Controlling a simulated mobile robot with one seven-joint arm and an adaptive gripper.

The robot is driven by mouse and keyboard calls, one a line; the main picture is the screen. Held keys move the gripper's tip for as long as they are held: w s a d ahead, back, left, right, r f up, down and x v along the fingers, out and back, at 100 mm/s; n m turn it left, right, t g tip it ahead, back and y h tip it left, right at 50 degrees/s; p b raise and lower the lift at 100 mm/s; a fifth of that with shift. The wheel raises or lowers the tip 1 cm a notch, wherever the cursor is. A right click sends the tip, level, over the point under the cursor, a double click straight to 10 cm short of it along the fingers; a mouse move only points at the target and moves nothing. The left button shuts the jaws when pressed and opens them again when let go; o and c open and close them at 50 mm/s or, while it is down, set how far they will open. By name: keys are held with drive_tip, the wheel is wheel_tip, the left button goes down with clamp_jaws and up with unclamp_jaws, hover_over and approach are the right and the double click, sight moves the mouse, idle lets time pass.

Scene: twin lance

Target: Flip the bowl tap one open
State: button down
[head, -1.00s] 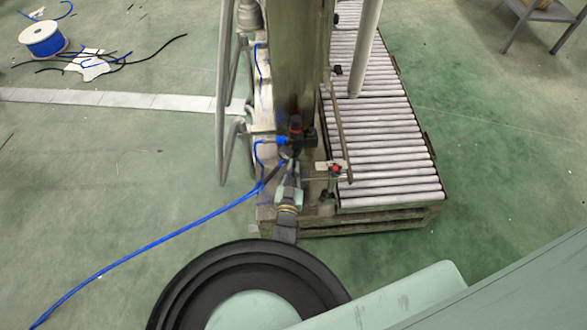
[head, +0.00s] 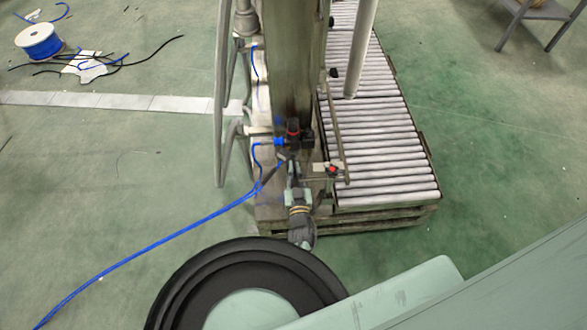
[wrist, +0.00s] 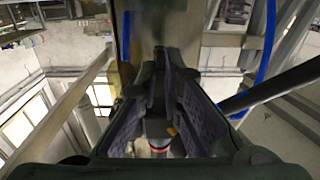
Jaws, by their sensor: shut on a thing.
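A black air unit (head: 293,136) with a red ring sits on the front of the metal column in the head view. My gripper (head: 292,170) reaches up to its underside from below. In the wrist view my gripper's dark padded fingers (wrist: 165,75) are closed together around something small, most of it covered by the fingers. By its place under the air unit this is the bowl tap, but its lever and its angle cannot be made out. A dark cylinder with a red ring (wrist: 158,150) shows between the fingers.
A blue hose (head: 150,240) runs from the unit across the floor to the lower left. A roller conveyor (head: 385,150) stands right of the column (head: 297,70). A small red-buttoned box (head: 332,170) is close right of my gripper. A cable spool (head: 38,42) lies far left.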

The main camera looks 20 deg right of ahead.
drive_tip(key=shift+d, duration=0.1)
drive_tip(key=c, duration=1.7)
unclamp_jaws()
drive_tip(key=shift+f+m+g+h+b, duration=0.1)
drive_tip(key=shift+m+g+h+b, duration=0.2)
drive_tip(key=shift+m+h+b, duration=0.3)
drive_tip(key=shift+a+h, duration=0.25)
drive_tip(key=shift+h, duration=0.05)
